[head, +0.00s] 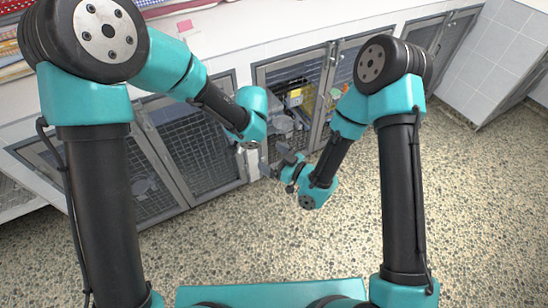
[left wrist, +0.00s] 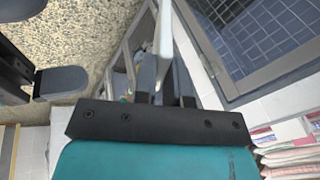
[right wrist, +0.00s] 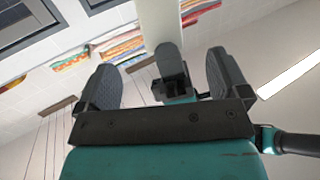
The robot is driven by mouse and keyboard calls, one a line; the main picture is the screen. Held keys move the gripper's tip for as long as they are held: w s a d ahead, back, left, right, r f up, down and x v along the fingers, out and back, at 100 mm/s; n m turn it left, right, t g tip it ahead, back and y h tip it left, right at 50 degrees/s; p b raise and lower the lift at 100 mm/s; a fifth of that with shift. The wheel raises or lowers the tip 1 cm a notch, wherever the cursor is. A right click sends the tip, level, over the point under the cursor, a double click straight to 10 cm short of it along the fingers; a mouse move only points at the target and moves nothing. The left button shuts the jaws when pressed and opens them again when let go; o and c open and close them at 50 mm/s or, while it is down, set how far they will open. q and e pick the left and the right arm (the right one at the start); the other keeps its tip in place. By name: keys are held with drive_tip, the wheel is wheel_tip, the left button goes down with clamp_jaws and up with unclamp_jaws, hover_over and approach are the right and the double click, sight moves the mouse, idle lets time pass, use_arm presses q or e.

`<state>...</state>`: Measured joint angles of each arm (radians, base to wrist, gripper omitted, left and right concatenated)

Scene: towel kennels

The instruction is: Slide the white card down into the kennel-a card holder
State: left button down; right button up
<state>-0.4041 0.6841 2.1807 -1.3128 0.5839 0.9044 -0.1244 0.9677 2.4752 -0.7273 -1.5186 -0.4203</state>
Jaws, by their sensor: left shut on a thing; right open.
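My left gripper (head: 254,145) is in front of the white post between the kennel doors. In the left wrist view the white card (left wrist: 164,38) is between its fingers, seen nearly edge-on and extending beyond them. My right gripper (head: 279,163) is close beside the left one, slightly lower and to the right. I cannot make out the card holder for certain.
Mesh kennel doors (head: 205,155) stand to the left. Behind my arms is a kennel with yellow items (head: 296,95) inside. Folded towels (head: 150,8) lie on the counter above, and a pink tag (head: 185,25) is on its white front. The speckled floor (head: 240,240) is clear.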

drive_tip(key=x, duration=1.1)
drive_tip(key=shift+w+a, duration=0.2)
drive_tip(key=shift+a, duration=0.05)
drive_tip(key=shift+c, duration=0.2)
drive_tip(key=c, duration=0.9)
use_arm(q)
drive_tip(key=c, duration=1.1)
unclamp_jaws()
use_arm(e)
drive_tip(key=shift+c, duration=0.3)
use_arm(q)
drive_tip(key=shift+d, duration=0.1)
drive_tip(key=v, duration=1.2)
drive_tip(key=shift+w, duration=0.1)
